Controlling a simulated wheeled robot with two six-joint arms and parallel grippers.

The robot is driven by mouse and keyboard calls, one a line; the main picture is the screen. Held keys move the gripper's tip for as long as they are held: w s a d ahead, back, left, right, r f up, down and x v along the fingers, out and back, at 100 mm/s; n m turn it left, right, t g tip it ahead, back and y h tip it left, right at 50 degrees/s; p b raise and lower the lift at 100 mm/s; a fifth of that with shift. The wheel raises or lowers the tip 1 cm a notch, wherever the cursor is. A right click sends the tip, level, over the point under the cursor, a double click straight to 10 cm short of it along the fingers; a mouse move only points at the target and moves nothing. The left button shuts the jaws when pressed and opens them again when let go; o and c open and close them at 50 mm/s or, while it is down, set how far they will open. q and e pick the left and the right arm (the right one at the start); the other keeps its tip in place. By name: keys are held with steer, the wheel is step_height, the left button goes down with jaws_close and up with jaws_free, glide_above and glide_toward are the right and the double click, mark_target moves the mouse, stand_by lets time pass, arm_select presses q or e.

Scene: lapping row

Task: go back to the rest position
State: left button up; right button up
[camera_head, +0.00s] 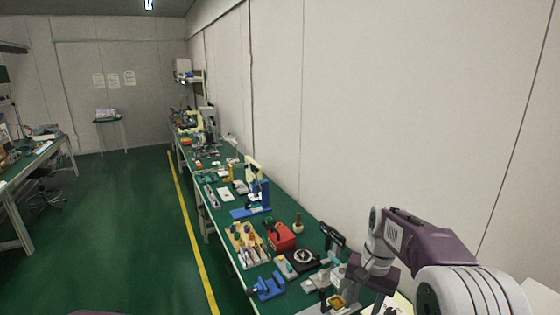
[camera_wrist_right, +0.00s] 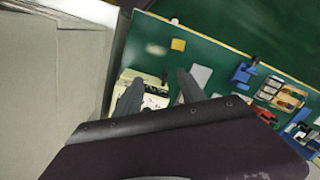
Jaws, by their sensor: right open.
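My right arm comes in from the right in the head view, over the near end of the green-topped bench (camera_head: 222,202). In the right wrist view my right gripper (camera_wrist_right: 158,78) is open, its two grey fingers apart with nothing held between them. A cream item with dark marks (camera_wrist_right: 152,98) shows beyond and between the fingers; I cannot tell how far below them it is. My left gripper is not in the head view.
The bench runs along the wall, crowded with a red box (camera_head: 281,237), a wooden tray (camera_head: 246,246), a blue fixture (camera_head: 268,287) and a blue stand (camera_head: 257,195). Another bench (camera_head: 30,165) stands left.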

steer(key=s+a+f+n+t+b, duration=0.1)
steer(key=s+f+n, duration=0.4)
steer(key=s+f, duration=0.7)
steer(key=shift+s+a+f+n+h, duration=0.15)
steer(key=shift+s+a+n+h, duration=0.35)
steer(key=shift+s, duration=1.65)
steer(key=shift+a, duration=0.1)
